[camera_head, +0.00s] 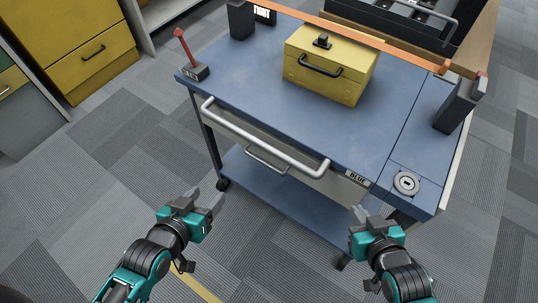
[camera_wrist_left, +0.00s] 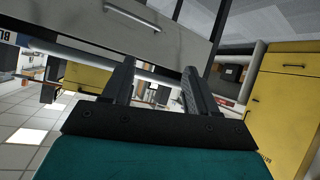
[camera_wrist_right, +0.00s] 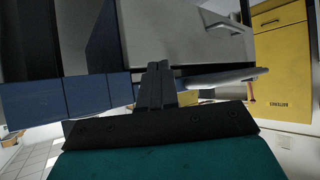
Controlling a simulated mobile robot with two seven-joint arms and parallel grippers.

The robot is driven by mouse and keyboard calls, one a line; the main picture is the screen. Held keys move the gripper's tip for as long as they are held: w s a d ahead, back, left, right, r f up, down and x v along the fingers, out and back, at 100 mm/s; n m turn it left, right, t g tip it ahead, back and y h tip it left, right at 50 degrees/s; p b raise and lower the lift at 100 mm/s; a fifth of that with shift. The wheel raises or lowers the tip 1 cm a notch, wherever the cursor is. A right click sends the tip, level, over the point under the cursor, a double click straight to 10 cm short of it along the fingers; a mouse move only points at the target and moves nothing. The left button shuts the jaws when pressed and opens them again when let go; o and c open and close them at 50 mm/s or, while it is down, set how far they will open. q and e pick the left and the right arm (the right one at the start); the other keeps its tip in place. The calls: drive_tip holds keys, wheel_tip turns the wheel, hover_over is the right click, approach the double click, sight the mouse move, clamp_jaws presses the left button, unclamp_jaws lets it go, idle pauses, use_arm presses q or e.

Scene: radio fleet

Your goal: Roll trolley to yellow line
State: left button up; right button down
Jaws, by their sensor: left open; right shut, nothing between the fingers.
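The blue-topped trolley (camera_head: 258,72) stands on castors in front of me. Its white push handle (camera_head: 262,142) runs along the near side above a drawer, and a label reading BLUE is on its edge. A short piece of yellow line (camera_head: 200,287) shows on the floor at the bottom, partly hidden by my left arm. My left gripper (camera_head: 206,197) is open and empty, below and in front of the handle's left part. The handle also shows beyond its fingers in the left wrist view (camera_wrist_left: 158,76). My right gripper (camera_head: 360,213) is shut and empty, near the trolley's front right corner, apart from the handle.
On the trolley stand a yellow box (camera_head: 325,80), a red-handled block (camera_head: 195,71), dark uprights and an orange bar (camera_head: 350,33). A bench with a dark case (camera_head: 400,18) is behind. Yellow cabinets (camera_head: 85,50) stand at the left. Carpet is clear at left and front.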

sight(254, 140)
use_arm(q)
drive_tip(key=w+d+n+h+b, duration=0.1)
drive_tip(key=n, duration=0.1)
drive_tip(key=w+d+r+n+t+h+b, duration=0.1)
drive_tip(key=w+n, duration=0.1)
drive_tip(key=n, duration=0.1)
drive_tip(key=w+d+r+n+h+b, duration=0.1)
drive_tip(key=n+h, duration=0.1)
drive_tip(key=n, duration=0.1)
drive_tip(key=shift+w+t+b, duration=0.15)
drive_tip(key=shift+t+b, duration=0.2)
drive_tip(key=shift+t, duration=0.05)
drive_tip(key=shift+c, duration=0.9)
drive_tip(key=w+d+n, duration=0.1)
drive_tip(key=w+d, duration=0.1)
drive_tip(key=w, duration=0.2)
drive_tip(key=w+d+f+n+b, duration=0.1)
drive_tip(key=w+d+n, duration=0.1)
drive_tip(key=w, duration=0.2)
drive_tip(key=w+d+n, duration=0.2)
drive_tip(key=w, duration=0.2)
drive_tip(key=shift+w+d+f+t+h, duration=0.15)
drive_tip(key=shift+f+t+h, duration=0.15)
drive_tip(key=shift+f, duration=0.05)
clamp_jaws()
